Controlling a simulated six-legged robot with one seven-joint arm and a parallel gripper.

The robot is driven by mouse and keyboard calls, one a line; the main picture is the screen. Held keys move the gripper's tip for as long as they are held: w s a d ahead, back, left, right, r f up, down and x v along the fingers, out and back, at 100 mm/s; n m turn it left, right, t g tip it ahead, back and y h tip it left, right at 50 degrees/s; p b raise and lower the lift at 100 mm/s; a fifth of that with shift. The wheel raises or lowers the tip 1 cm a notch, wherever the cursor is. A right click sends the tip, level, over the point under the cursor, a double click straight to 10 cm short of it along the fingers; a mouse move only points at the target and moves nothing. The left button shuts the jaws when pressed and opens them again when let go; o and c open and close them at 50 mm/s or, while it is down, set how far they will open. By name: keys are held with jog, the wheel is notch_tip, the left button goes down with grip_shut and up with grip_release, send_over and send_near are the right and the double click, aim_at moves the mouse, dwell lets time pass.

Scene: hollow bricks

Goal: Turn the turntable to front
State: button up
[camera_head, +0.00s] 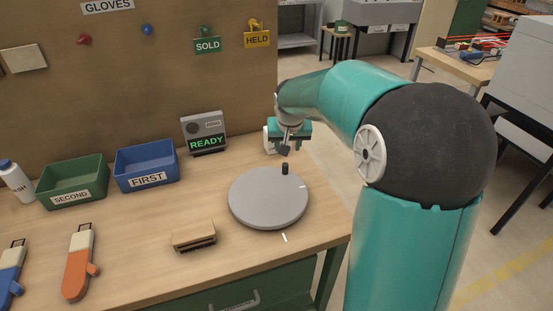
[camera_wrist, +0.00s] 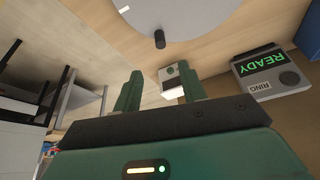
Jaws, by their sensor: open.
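The turntable is a round grey disc (camera_head: 262,203) on the wooden bench, with a short black upright peg (camera_head: 285,169) near its back right edge. A white mark (camera_head: 303,186) lies at the disc's right rim, and a white line (camera_head: 284,238) is on the bench at the front. My gripper (camera_head: 285,150) is open and empty, above the bench just behind the peg, apart from it. In the wrist view, the disc (camera_wrist: 190,18) and the peg (camera_wrist: 159,40) show beyond my open fingers (camera_wrist: 159,67).
A READY display (camera_head: 205,133), blue FIRST bin (camera_head: 147,166) and green SECOND bin (camera_head: 73,182) stand at the back. A brush-like block (camera_head: 193,236) lies left of the disc. The bench's right edge is near.

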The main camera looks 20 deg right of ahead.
aim_at(285, 165)
jog(key=x, duration=1.4)
jog(key=shift+w+a, duration=0.1)
jog(key=shift+w, duration=0.05)
grip_shut()
